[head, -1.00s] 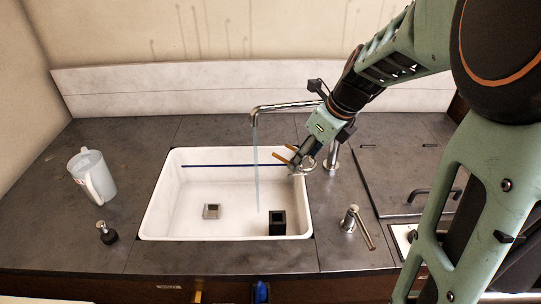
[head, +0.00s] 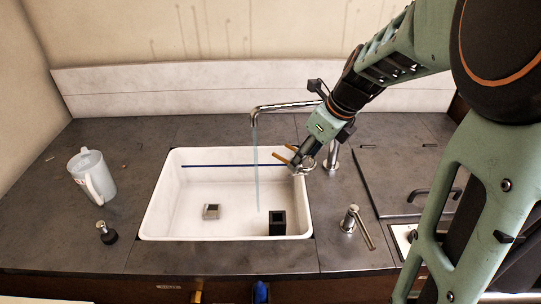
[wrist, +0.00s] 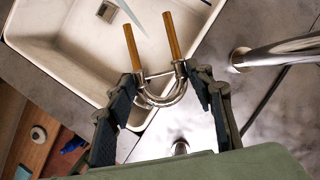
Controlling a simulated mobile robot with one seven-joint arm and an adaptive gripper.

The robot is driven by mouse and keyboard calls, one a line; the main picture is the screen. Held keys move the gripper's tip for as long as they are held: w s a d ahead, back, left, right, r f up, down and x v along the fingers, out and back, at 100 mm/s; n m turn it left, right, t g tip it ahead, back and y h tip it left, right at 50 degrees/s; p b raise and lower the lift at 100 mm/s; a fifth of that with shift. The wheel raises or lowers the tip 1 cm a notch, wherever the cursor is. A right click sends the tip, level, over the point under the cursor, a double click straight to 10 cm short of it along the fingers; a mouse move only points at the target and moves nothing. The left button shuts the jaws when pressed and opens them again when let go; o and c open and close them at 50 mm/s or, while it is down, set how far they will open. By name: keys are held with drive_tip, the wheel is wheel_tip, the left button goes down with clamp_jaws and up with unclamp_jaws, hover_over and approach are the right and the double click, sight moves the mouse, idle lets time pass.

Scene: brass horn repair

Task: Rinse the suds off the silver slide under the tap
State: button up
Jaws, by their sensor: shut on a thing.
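My gripper (head: 303,166) is shut on the silver slide (wrist: 163,98), a U-shaped silver bow with a cross brace and two brass-coloured legs. In the head view the legs of the slide (head: 288,154) point left over the right rim of the white sink (head: 150,222). The tap (head: 285,107) arches over the sink, and a thin water stream (head: 256,170) falls from it. The stream appears left of the leg tips, apart from them. In the wrist view the legs point away from my gripper, and the stream (wrist: 132,18) shows beyond them. I cannot make out suds.
A black block-like holder (head: 277,224) stands in the sink's front right, and a square drain (head: 211,211) lies left of it. A jug (head: 92,176) and a dark-based stopper (head: 106,232) stand left. A metal dispenser or lever (head: 352,222) stands right of the sink.

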drive_tip(key=shift+r, duration=0.1)
drive_tip(key=s+d+r+p, duration=0.2)
drive_tip(key=d+r+p, duration=0.1)
drive_tip(key=d+r, duration=0.1)
drive_tip(key=shift+d+p, duration=0.3)
drive_tip(key=shift+p, duration=0.1)
drive_tip(key=shift+s+f, duration=0.15)
idle(0.4)
